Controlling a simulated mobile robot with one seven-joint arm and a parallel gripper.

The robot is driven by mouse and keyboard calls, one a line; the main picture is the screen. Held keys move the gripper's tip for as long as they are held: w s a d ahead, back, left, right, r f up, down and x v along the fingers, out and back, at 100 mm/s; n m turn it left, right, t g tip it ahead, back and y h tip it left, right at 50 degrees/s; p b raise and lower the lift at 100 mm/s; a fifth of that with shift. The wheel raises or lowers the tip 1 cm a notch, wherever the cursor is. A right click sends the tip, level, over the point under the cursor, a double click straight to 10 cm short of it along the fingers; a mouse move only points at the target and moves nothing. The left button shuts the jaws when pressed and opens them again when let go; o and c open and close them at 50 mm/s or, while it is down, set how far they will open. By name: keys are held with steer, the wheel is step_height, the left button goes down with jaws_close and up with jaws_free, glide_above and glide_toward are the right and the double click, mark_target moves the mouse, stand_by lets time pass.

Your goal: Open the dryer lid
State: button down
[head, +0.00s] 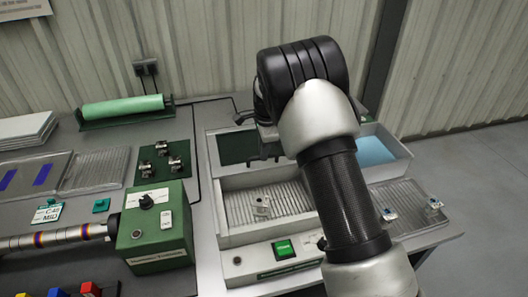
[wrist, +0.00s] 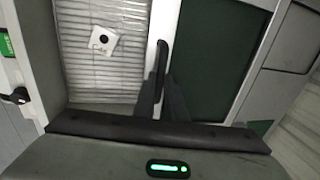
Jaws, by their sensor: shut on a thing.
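The dryer is a pale box with a ribbed bed (head: 290,203) inside and a lit green button (head: 284,249) on its front. Its lid, a pale frame with a dark green window (head: 238,148), lies over the rear part, so the front part of the bed is uncovered. The lid window also shows in the wrist view (wrist: 215,60), right of the bare bed. My gripper (head: 266,150) is at the lid's front edge, partly hidden by my arm. In the wrist view its fingers (wrist: 163,85) are shut on the lid's dark upright handle (wrist: 162,58).
A small pale part with a dark hole (wrist: 103,39) lies on the bed. A green control box (head: 155,228) with a metal rod stands left of the dryer. A green roller (head: 122,107) lies at the back left. A clear ribbed tray (head: 408,205) with small parts is on the right.

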steer(key=c, duration=1.8)
jaws_free()
steer(key=s+r, duration=0.1)
steer(key=r, duration=0.4)
steer(key=s+r, duration=0.1)
steer(key=r, duration=0.5)
steer(key=s+d+r+p, duration=0.1)
steer(key=r, duration=0.5)
steer(key=shift+s+r, duration=0.1)
steer(key=shift+s, duration=0.05)
